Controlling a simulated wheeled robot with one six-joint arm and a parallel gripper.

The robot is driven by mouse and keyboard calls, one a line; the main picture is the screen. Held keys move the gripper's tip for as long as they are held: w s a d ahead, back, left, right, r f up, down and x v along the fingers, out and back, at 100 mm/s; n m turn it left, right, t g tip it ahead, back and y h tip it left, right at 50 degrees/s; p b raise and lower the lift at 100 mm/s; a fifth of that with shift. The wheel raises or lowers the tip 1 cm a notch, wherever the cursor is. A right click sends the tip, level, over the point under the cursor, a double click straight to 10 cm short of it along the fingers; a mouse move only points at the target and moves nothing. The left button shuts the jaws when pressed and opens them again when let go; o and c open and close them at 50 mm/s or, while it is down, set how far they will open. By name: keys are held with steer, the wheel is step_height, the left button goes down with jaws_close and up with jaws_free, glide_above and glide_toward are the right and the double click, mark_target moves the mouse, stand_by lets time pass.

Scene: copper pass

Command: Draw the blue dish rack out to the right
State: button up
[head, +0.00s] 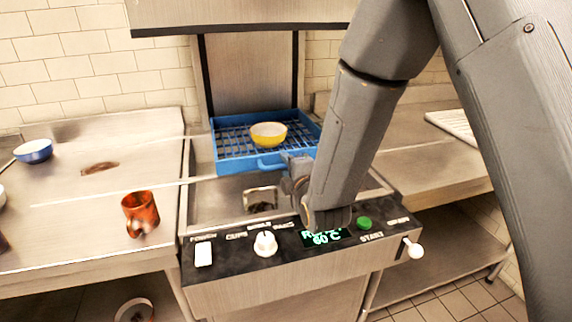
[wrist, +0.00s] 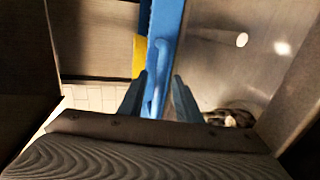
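The blue dish rack (head: 222,146) sits under the raised hood of the machine, in the middle of the head view. It is a slatted tray with a handle (head: 268,166) on its near side. A yellow bowl (head: 269,134) stands in it. My gripper (head: 292,166) is at the handle's right end, partly hidden by my arm. In the wrist view the two fingers (wrist: 158,98) are apart, one on each side of the blue handle (wrist: 155,88), with small gaps showing. The rack's blue wall (wrist: 164,20) and a strip of the yellow bowl (wrist: 139,57) also show.
A control panel (head: 290,240) with knob, display and green button lies in front. The left counter (head: 70,215) holds a copper-coloured mug (head: 140,210) and a blue bowl (head: 33,150). The right counter (head: 425,165) is mostly clear, with a ribbed white tray (head: 455,125) at the back.

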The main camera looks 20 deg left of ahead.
steer(key=shift+w+a+f, duration=0.1)
steer(key=shift+w+a, duration=0.15)
steer(key=shift+w, duration=0.2)
steer(key=shift+c, duration=0.3)
jaws_close()
